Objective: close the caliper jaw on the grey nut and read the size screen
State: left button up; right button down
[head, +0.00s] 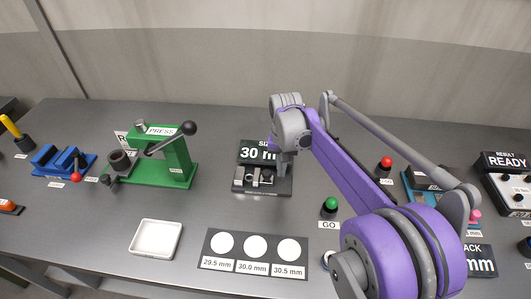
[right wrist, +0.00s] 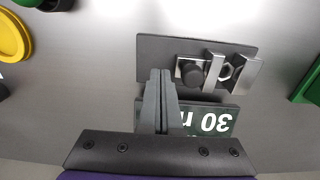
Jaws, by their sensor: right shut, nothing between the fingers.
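The caliper stands mid-table on a dark base (head: 262,189); its base plate (right wrist: 160,48) also shows in the right wrist view. A dark round knob (right wrist: 192,75) sits left of a metal jaw bar (right wrist: 213,72). The grey nut (right wrist: 226,72) lies between that bar and the angled metal block (right wrist: 244,74); I cannot tell whether both touch it. The size screen (head: 248,153) reads "30" and part of an "m", the rest hidden by my arm. My right gripper (head: 281,172) is shut and empty over the caliper's screen side, its fingertips (right wrist: 160,74) near the knob. My left gripper is out of view.
A green press (head: 180,165) and blue vise (head: 62,160) stand left. A white tray (head: 156,238) and size card (head: 255,254) lie in front. A green GO button (head: 330,206), red button (head: 385,163) and READY box (head: 505,165) are right. Table between tray and caliper is clear.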

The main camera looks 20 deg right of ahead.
pick_arm(q)
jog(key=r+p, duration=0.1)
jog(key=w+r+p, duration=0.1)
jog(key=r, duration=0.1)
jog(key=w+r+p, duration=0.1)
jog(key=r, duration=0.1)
jog(key=shift+p, duration=0.4)
pick_arm(e)
notch_tip(320, 180, up, 7)
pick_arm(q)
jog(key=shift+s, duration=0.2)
pick_arm(e)
jog(key=s+a+f+n+t, duration=0.2)
jog(key=s+a, duration=0.1)
jog(key=s, duration=0.3)
jog(key=s+a+f+n+t, duration=0.1)
jog(key=s+a+f+n, duration=0.1)
jog(key=s+a, duration=0.2)
jog(key=s+a+f+n+t, duration=0.2)
jog(key=s+a+f, duration=0.1)
jog(key=s, duration=0.6)
jog(key=shift+s+a+f+t, duration=0.1)
jog(key=shift+s+a+t, duration=0.2)
jog(key=shift+s+a, duration=0.15)
jog(key=shift+w, duration=0.1)
